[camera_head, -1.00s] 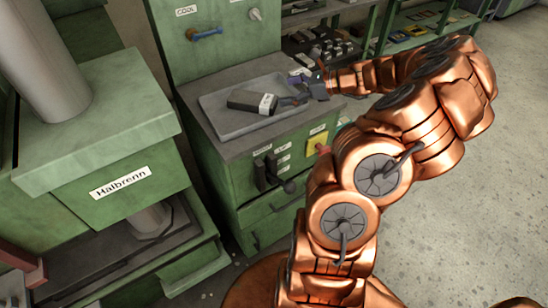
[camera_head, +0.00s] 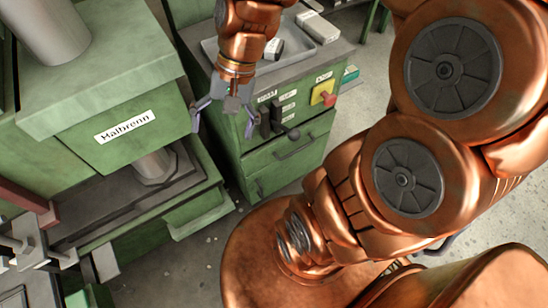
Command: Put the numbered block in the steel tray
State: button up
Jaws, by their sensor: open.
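The steel tray (camera_head: 300,50) sits on the green cabinet's top and is partly hidden by my wrist. A block with a pale, marked end face (camera_head: 274,48) lies in the tray. My wrist hides most of it, and its marking is too small to read. My gripper (camera_head: 222,128) is open and empty, pointing down in front of the cabinet, nearer to me than the tray. Its two fingers are spread wide and touch nothing that I can see.
A light grey bar (camera_head: 318,27) lies at the tray's far right. The green machine labelled Halbrenn (camera_head: 127,127) stands close on the left. The cabinet front carries a dark lever (camera_head: 277,120) and a red knob on a yellow plate (camera_head: 326,95). Floor is open to the right.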

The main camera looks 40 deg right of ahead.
jog(key=s+d+n+h, duration=0.2)
jog(key=s+n, duration=0.1)
jog(key=s, duration=0.2)
jog(key=s+d+f+n+h, duration=0.1)
jog(key=s+n+h, duration=0.1)
jog(key=s, duration=0.4)
jog(key=shift+s+d+f+n+g+h, duration=0.15)
jog(key=shift+s+d+n+g+h, duration=0.2)
jog(key=shift+n, duration=0.35)
jog(key=shift+w, duration=0.1)
notch_tip(320, 180, up, 3)
jog(key=p, duration=0.2)
jog(key=shift+f+p, duration=0.1)
jog(key=shift+p, duration=0.3)
